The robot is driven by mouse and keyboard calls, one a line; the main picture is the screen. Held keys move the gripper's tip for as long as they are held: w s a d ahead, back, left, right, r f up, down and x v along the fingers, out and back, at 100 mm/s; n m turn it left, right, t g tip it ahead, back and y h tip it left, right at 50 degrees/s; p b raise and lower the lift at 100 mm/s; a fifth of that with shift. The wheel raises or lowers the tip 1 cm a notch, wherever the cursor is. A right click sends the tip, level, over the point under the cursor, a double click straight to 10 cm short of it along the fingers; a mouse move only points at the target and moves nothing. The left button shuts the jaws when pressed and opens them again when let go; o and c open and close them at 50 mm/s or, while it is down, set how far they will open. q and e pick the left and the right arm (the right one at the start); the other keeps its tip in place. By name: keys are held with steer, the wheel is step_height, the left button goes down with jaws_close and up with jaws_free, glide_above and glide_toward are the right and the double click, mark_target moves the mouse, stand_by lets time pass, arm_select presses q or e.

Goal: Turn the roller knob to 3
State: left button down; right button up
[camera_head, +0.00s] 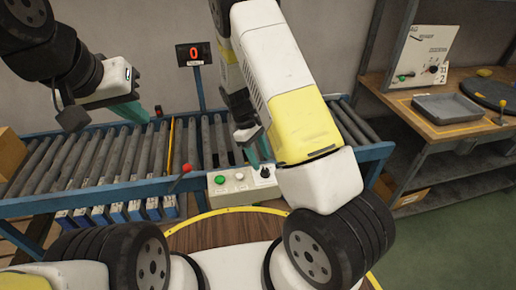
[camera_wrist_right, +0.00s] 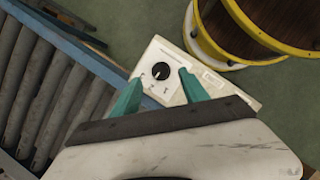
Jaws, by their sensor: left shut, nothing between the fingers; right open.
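The roller knob (camera_head: 264,172) is a black dial on a white control box (camera_head: 226,191) at the conveyor's front edge. In the right wrist view the knob (camera_wrist_right: 161,71) sits on the box (camera_wrist_right: 155,52), its white pointer line aimed toward the box's upper left. My right gripper (camera_head: 256,153) is open just above the knob; in its wrist view the teal fingertips (camera_wrist_right: 163,86) are spread to either side of the knob, with gaps between. My left gripper (camera_head: 140,113) is shut and empty above the conveyor at left. Numbers around the knob are too small to read.
A display (camera_head: 194,53) on a post shows a red 0. A green button (camera_head: 220,180) and a red-tipped lever (camera_head: 187,168) are close to the knob. The roller conveyor (camera_head: 90,157) looks empty. A bench (camera_head: 430,122) with a tray (camera_head: 447,108) and another panel stands at right.

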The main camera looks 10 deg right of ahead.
mark_target(265, 170)
steer(key=shift+x, duration=2.3)
jaws_close()
